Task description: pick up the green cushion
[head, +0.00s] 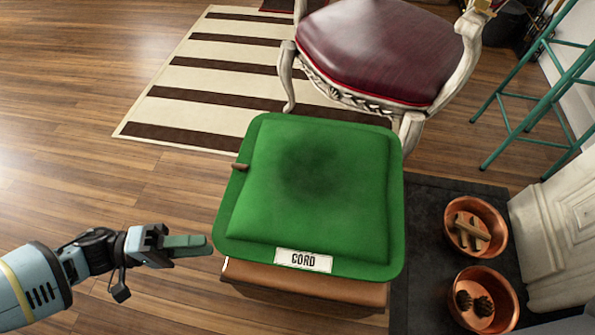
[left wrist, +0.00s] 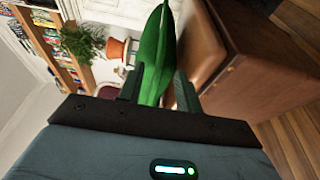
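The green cushion (head: 310,190) lies flat on a brown leather-topped box. It has a darker patch in the middle and a white label reading "CORD" on its front edge. My left gripper (head: 208,243) is at the cushion's left front corner, its fingertips right by the edge. In the left wrist view the cushion (left wrist: 155,50) appears edge-on between the two spread fingers of my left gripper (left wrist: 158,88). I see no clear grip on it. My right gripper is not in view.
The brown box (head: 300,283) stands under the cushion. A carved chair with a dark red seat (head: 380,50) is close behind. Copper bowls (head: 475,225) sit on a dark hearth at the right, with a teal stool (head: 535,100) beyond. Wooden floor at the left is clear.

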